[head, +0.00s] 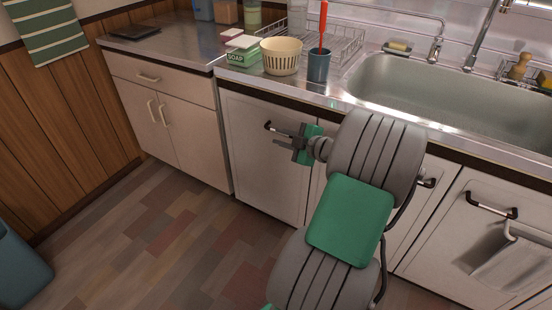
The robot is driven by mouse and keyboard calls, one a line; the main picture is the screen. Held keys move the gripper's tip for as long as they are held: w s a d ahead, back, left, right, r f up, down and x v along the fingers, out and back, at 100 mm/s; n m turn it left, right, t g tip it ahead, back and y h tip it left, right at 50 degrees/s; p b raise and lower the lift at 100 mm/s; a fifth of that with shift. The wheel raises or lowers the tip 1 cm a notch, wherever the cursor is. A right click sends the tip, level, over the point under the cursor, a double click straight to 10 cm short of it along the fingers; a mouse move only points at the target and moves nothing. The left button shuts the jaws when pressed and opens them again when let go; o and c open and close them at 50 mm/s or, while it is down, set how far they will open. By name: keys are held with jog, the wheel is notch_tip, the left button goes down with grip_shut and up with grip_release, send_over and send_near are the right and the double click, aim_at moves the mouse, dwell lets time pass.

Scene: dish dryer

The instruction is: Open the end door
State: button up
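The end door (262,168) is a pale cabinet door at the left end of the sink counter, and it looks closed. Its dark bar handle (270,126) is near the top of the door. My gripper (280,141) is in front of the door, right beside the handle and partly overlapping it in the head view. The small size hides whether the fingers are around the handle, touching it or apart from it, and how wide they are. My arm covers the right part of the door and part of the cabinet front beside it.
More doors with dark handles (492,210) are on the right; a towel (506,262) hangs there. A cream basket (281,56), blue cup (319,65) and soap box (243,54) stand above the door. The floor (175,245) is clear.

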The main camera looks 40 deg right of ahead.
jog(key=shift+t+h, duration=0.5)
jog(key=w+d, duration=0.1)
jog(key=w, duration=0.1)
jog(key=w+f+b, duration=0.1)
jog(key=w, duration=0.1)
jog(key=w+d+f, duration=0.1)
jog(key=w, duration=0.1)
jog(key=shift+d+f+b, duration=0.15)
jog(key=shift+d+b, duration=0.15)
jog(key=shift+c, duration=0.3)
grip_shut()
dwell(0.4)
